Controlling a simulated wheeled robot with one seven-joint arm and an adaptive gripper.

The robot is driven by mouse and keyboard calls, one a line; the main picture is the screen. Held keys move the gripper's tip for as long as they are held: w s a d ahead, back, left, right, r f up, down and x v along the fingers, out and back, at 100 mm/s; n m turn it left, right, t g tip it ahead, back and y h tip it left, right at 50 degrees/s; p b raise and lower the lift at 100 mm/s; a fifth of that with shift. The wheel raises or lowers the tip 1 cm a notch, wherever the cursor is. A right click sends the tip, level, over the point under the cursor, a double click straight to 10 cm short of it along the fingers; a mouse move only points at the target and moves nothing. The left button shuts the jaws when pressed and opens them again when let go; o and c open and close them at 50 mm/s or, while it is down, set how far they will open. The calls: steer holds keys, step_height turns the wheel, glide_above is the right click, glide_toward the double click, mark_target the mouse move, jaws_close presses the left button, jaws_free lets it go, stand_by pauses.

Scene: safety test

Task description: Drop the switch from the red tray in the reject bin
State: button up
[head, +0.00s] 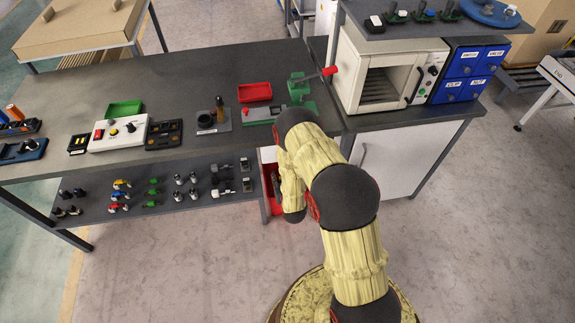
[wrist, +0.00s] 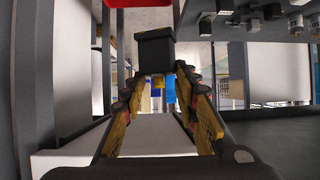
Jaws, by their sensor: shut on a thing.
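In the wrist view my gripper (wrist: 156,78) is shut on a dark block-shaped part, which I take to be the switch (wrist: 155,48); it sits at the fingertips. In the head view my arm hides the gripper and the switch. The red tray (head: 255,92) lies on the bench top and looks empty. A red bin (head: 267,178), likely the reject bin, stands low by the bench's right end, partly hidden by my arm. A red edge (wrist: 122,3) shows at the top of the wrist view, near the held part; I cannot tell for certain that it is the bin.
A green press with a red-handled lever (head: 328,71) stands on the bench's right end. A white oven (head: 385,75) and blue drawers (head: 468,72) stand to the right. The lower shelf (head: 150,205) holds several small parts. The floor in front is clear.

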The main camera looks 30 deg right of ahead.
steer(key=w+d+f+m+h+b, duration=0.1)
steer(key=w+d+f+b, duration=0.1)
steer(key=w+d+f, duration=0.45)
steer(key=w+d+f+m+h+b, duration=0.1)
steer(key=w+d+f+b, duration=0.15)
steer(key=f, duration=0.65)
steer(key=w+d+g, duration=0.1)
steer(key=w+d, duration=0.2)
steer(key=w, duration=0.6)
step_height(320, 180, down, 6)
steer(key=b, duration=0.3)
steer(key=shift+s+d+f+m+h+b, duration=0.2)
steer(key=shift+s+m+h+b, duration=0.1)
steer(key=shift+m+h, duration=0.1)
steer(key=o, duration=1.2)
